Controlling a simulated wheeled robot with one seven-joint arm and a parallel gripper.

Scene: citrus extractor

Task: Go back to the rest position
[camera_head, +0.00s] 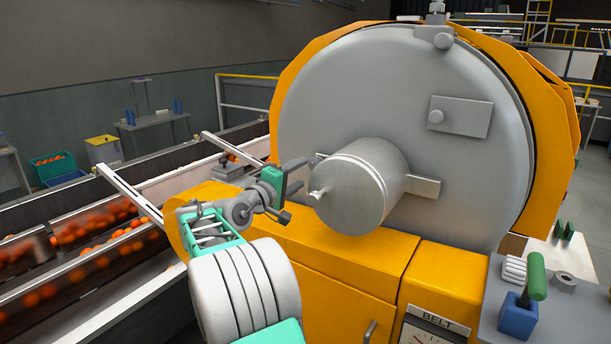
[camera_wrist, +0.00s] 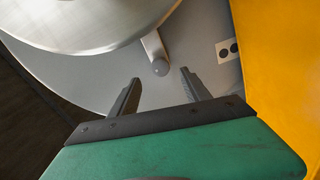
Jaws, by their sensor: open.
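My gripper (camera_head: 297,190) is open and empty in front of the citrus extractor, close to the left of its protruding grey metal drum (camera_head: 357,187). In the wrist view its two dark fingers (camera_wrist: 158,92) stand apart, with a grey rod with a rounded end (camera_wrist: 160,66) beyond them. No contact with the rod shows. The big round grey cover (camera_head: 310,95) of the extractor fills the middle of the head view, inside an orange housing (camera_head: 552,130). My arm reaches up from the bottom of the head view.
An orange cabinet (camera_head: 340,265) stands below the drum, with a BELT gauge (camera_head: 432,330). A green-handled lever on a blue base (camera_head: 518,315) is at the right. Conveyors with oranges (camera_head: 95,225) run at the left, with a white rail (camera_head: 130,193) near my arm.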

